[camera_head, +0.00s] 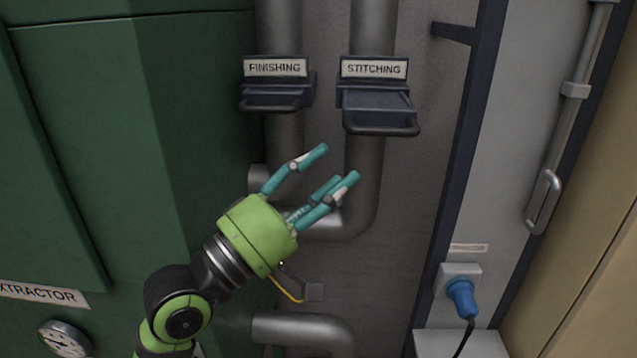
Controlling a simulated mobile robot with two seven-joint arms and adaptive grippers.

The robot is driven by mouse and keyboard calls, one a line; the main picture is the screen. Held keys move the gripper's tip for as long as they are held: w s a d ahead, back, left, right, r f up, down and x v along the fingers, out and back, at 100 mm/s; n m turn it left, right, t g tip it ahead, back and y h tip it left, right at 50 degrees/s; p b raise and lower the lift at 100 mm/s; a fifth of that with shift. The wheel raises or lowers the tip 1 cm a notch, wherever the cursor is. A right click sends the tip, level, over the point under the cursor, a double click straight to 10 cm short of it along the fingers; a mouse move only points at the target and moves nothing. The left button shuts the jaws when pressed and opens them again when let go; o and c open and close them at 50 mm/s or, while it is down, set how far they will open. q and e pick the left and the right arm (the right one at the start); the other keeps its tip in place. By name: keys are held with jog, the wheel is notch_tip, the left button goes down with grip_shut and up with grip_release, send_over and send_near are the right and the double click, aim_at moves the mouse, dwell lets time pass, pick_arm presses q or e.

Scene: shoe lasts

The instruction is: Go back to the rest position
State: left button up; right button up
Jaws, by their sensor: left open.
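My left gripper (331,167) is green with teal fingers. It is open and empty, with its fingers spread and pointing up and to the right. In the picture it lies below two dark slide gates on the pipes, and a gap shows between the fingertips and the gates. The gate labelled FINISHING (277,85) is at the left. The gate labelled STITCHING (377,98) is at the right, and its dark plate stands out farther than the other one. My right gripper is not in view.
A green cabinet (95,130) labelled EXTRACTOR, with a round gauge (64,340), fills the left. Grey pipes (368,180) run behind my gripper. At the right are a blue plug (461,297) in a socket and a metal handle (544,202).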

pick_arm(q)
jog(key=shift+s+a+f, duration=0.25)
jog(key=shift+s+a, duration=0.15)
jog(key=shift+a, duration=0.05)
